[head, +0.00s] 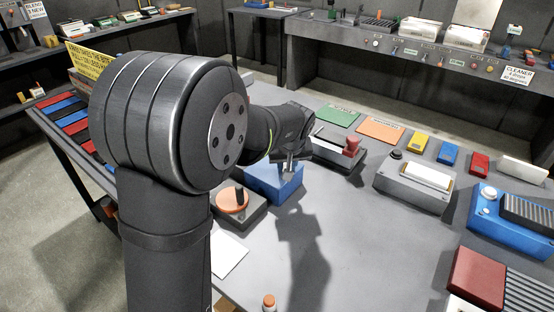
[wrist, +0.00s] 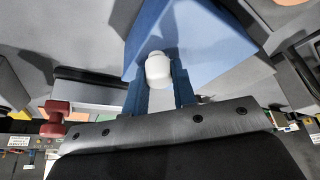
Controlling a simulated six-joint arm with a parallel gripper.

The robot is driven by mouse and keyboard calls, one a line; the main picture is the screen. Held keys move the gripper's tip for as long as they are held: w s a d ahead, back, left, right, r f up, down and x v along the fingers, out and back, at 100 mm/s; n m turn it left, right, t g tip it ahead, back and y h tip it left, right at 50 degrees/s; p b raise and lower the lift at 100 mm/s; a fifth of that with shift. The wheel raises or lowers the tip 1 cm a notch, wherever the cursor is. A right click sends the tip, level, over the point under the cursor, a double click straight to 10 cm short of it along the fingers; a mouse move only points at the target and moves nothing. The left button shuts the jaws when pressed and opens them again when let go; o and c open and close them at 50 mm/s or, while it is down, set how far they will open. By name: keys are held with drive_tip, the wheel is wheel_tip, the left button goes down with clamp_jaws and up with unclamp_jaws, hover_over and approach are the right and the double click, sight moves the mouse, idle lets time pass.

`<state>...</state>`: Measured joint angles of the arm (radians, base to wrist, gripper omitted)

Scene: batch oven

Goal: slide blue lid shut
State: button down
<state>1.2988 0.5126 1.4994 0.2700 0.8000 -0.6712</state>
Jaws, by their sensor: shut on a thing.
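The blue lid (wrist: 195,35) fills the upper middle of the wrist view, with a white knob (wrist: 158,68) standing on it. My gripper (wrist: 160,90) is shut on this knob, one finger on each side. In the head view the blue box (head: 268,183) sits on the grey table, left of centre. My gripper (head: 290,163) reaches down onto its top from above. The knob is hidden there by the fingers, and my arm covers part of the left. I cannot tell how far the lid is open.
A grey unit with an orange disc (head: 233,202) stands close on the left. A device with a red handle (head: 350,146) stands just behind on the right. A grey box with a white top (head: 425,177) is farther right.

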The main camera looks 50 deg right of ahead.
drive_tip(key=shift+s, duration=0.25)
drive_tip(key=c, duration=1.2)
unclamp_jaws()
drive_tip(key=v, duration=1.7)
drive_tip(key=shift+r, duration=0.2)
drive_tip(key=shift+f, duration=0.1)
drive_tip(key=x, duration=1.7)
drive_tip(key=shift+w+f, duration=0.1)
drive_tip(key=shift+w, duration=0.05)
